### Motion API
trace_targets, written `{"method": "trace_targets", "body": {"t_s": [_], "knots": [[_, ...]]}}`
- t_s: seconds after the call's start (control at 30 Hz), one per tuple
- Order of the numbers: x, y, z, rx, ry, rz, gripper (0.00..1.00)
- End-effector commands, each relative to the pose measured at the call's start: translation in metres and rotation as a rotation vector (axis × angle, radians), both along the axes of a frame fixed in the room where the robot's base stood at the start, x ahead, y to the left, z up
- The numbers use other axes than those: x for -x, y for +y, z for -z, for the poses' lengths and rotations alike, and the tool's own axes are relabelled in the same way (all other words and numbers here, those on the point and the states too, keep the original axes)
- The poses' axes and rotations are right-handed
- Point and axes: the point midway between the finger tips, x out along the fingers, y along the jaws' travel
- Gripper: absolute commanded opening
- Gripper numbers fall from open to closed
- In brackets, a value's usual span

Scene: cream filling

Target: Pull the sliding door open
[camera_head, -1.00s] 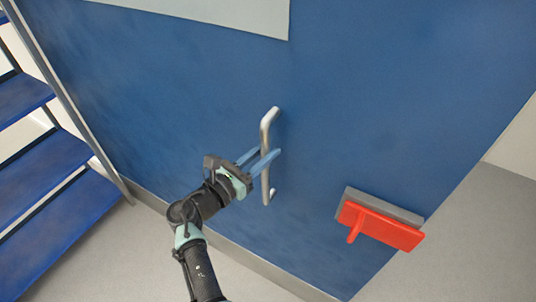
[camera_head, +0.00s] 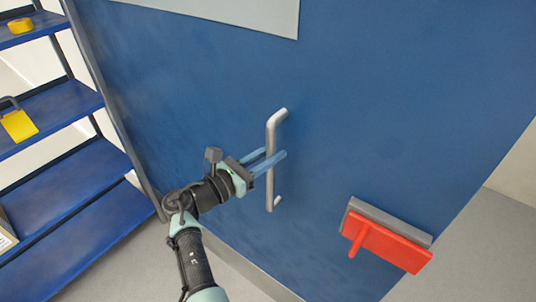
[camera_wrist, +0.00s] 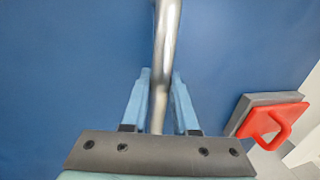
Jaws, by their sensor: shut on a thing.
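The sliding door (camera_head: 350,100) is a large blue panel with a pale rectangle at its top. A silver vertical bar handle (camera_head: 271,187) stands out from it, and the handle also shows in the wrist view (camera_wrist: 165,45). My gripper (camera_head: 277,160) has its blue fingers on either side of the handle bar, at about mid-height. In the wrist view the fingers (camera_wrist: 159,100) flank the bar closely. The gripper is shut on the handle.
A blue shelf rack (camera_head: 75,160) stands at the left, with a yellow roll (camera_head: 20,26) and a yellow item (camera_head: 19,125) on it. A red and grey block with a handle (camera_head: 385,240) is at the door's lower right. Grey floor (camera_head: 465,245) is clear at the right.

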Motion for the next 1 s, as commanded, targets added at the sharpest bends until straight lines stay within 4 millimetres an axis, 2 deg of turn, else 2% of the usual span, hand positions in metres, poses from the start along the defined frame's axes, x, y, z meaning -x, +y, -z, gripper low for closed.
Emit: {"method": "trace_targets", "body": {"t_s": [0.23,0.27,0.4,0.43,0.77,0.87,1.0], "knots": [[-0.001,0.0,0.001,-0.005,0.002,-0.004,0.0],[-0.001,0.001,0.001,-0.005,0.002,-0.004,0.29],[-0.001,0.001,0.0,-0.004,0.001,-0.006,0.54],[-0.001,0.002,0.0,-0.004,0.001,-0.006,0.57],[0.001,0.005,0.0,-0.002,-0.001,-0.009,0.57],[0.008,0.012,0.0,-0.002,-0.001,-0.01,0.57],[0.026,0.032,0.001,-0.003,-0.001,-0.012,0.57]]}}
